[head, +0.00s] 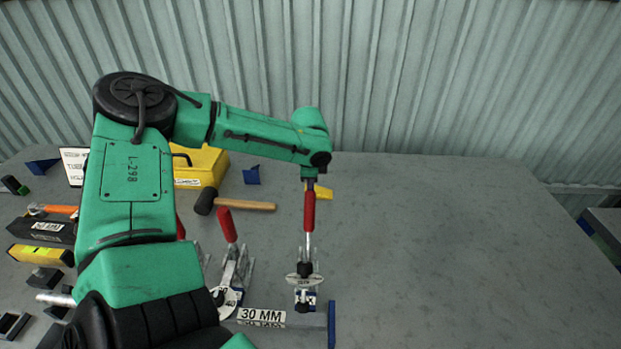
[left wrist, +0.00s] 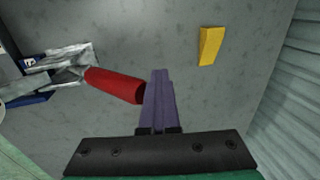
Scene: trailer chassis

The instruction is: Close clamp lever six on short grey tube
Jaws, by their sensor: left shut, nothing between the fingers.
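A toggle clamp (head: 304,282) stands at the right end of the tube area, with its red-handled lever (head: 309,212) standing upright. The same red handle (left wrist: 115,84) shows in the left wrist view. A second clamp (head: 232,275) to its left has a red handle (head: 227,226) tilted to the left. I cannot read the clamp numbers. The grey tube is mostly hidden near the 30 MM label (head: 262,317). My left gripper (head: 310,184), with purple fingers (left wrist: 158,105), is shut and empty, right at the top end of the right handle; I cannot tell whether they touch.
A black-headed mallet (head: 240,206), a yellow toolbox (head: 202,168) and a yellow wedge (head: 321,192) lie behind the clamps; the wedge (left wrist: 210,46) also shows in the wrist view. A blue upright plate (head: 331,324) stands at front right. The right side of the table is clear.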

